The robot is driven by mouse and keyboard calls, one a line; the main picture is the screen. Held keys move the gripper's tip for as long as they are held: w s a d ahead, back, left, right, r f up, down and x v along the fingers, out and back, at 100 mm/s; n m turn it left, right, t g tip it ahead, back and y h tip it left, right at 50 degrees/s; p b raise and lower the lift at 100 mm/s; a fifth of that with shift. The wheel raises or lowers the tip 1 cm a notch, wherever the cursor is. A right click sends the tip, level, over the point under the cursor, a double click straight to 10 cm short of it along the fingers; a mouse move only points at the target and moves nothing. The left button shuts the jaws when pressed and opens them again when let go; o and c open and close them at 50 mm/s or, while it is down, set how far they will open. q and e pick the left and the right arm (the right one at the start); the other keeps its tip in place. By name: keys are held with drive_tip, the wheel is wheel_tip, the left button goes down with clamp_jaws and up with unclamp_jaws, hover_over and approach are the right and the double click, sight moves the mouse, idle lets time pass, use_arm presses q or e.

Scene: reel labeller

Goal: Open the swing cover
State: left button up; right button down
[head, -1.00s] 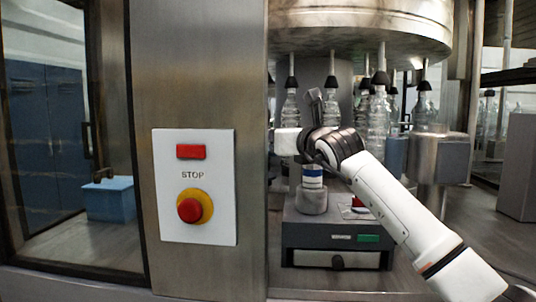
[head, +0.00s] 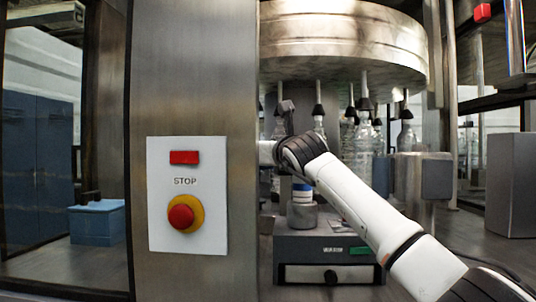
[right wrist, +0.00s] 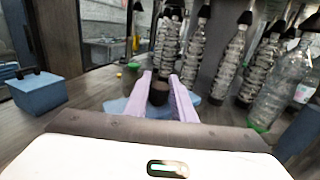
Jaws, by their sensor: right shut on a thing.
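My right arm comes in from the right in the head view. Its gripper reaches left behind the steel pillar (head: 192,80), so the fingers are hidden there. In the right wrist view my right gripper (right wrist: 161,88) has two pale lilac fingers, shut on a small dark rounded thing (right wrist: 158,95). A light-blue piece lies below and around the fingers; its shape is unclear. I cannot make out for sure which part is the swing cover. A clear panel edge (head: 515,38) stands at the upper right of the head view. My left gripper is not in view.
A white panel (head: 212,238) with a red stop button (head: 182,216) is on the pillar. Behind are a round steel drum (head: 345,45), several clear bottles (head: 362,150) and a grey drawer unit (head: 322,248). A blue box (right wrist: 37,92) stands at left in the right wrist view.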

drive_tip(key=c, duration=1.5)
unclamp_jaws()
drive_tip(key=shift+a+r, duration=0.1)
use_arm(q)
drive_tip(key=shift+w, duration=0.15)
use_arm(e)
wheel_tip(320, 180, up, 9)
drive_tip(key=p, duration=0.5)
drive_tip(key=shift+r, duration=0.15)
drive_tip(key=shift+r+p, duration=0.25)
drive_tip(key=shift+p, duration=0.1)
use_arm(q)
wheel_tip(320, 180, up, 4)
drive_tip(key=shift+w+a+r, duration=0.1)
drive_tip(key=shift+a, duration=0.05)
use_arm(e)
drive_tip(key=shift+r, duration=0.1)
